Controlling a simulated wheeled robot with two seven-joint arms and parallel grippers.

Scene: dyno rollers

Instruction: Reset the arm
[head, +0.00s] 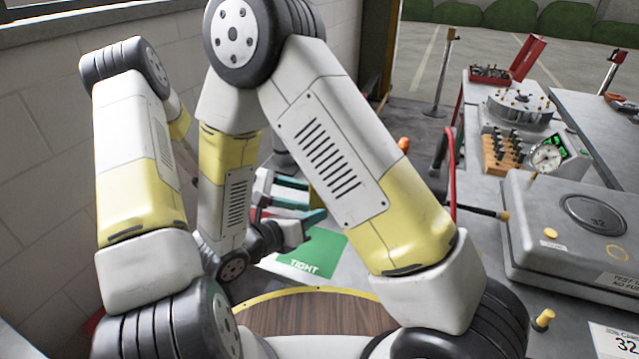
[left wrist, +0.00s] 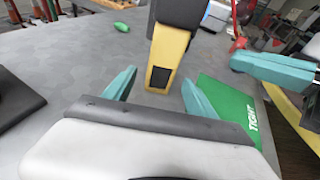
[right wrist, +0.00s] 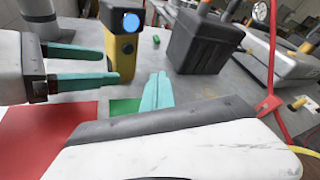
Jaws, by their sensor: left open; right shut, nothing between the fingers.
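My left gripper (left wrist: 160,92) is open, with its teal fingers apart. A yellow-and-black upright device (left wrist: 165,65) stands ahead, lined up with the gap between them; nothing is gripped. The right wrist view shows this device (right wrist: 122,42) with a blue round lens. My right gripper (right wrist: 157,92) is shut and empty, its teal fingers together. The left gripper's fingers (right wrist: 78,68) show left of it there. In the head view the left gripper (head: 292,193) lies just beyond the right gripper (head: 312,220); my right arm hides part of the area.
A green mat marked TIGHT (head: 312,252) lies below the grippers, with a red mat (right wrist: 35,135) beside it. A dark box (right wrist: 203,42) and a red post (right wrist: 271,55) stand nearby. A grey case (head: 560,225) and a gauge (head: 547,156) are at the right. A wall is left.

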